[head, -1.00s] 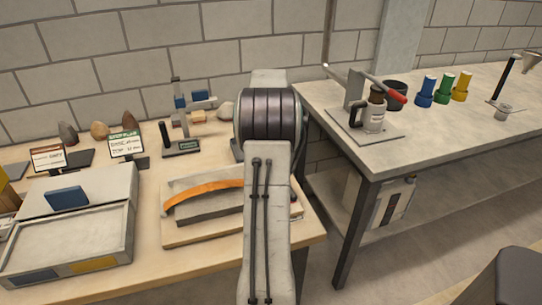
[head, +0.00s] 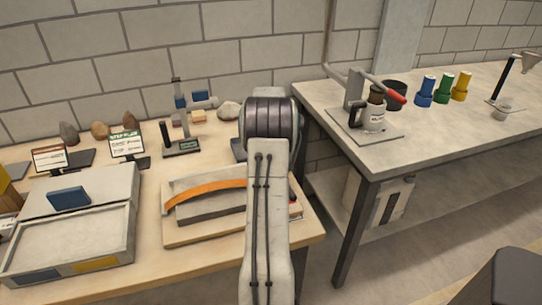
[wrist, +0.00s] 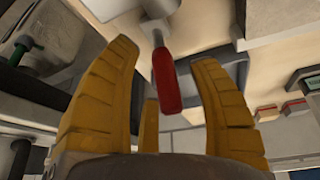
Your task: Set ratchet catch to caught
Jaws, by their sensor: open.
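My gripper (wrist: 163,58) shows in the wrist view with its yellow fingers spread wide. A red handle (wrist: 166,82) on a grey rod lies in the picture between the fingers; the fingers are not closed on it, and I cannot tell its depth. The rod leads up to a pale rounded part (wrist: 122,8). I cannot tell whether this is the ratchet catch. In the head view my arm hides the gripper and part of the bench behind it. A grey block with an orange curved strip (head: 205,190) lies on a wooden board left of my arm.
A shallow grey tray (head: 68,250) and small signs (head: 128,145) stand on the left bench. A blue-topped stand (head: 180,120) is behind. The right bench (head: 440,140) holds a red-handled lever device (head: 372,115) and coloured cups (head: 443,88). A gap separates the benches.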

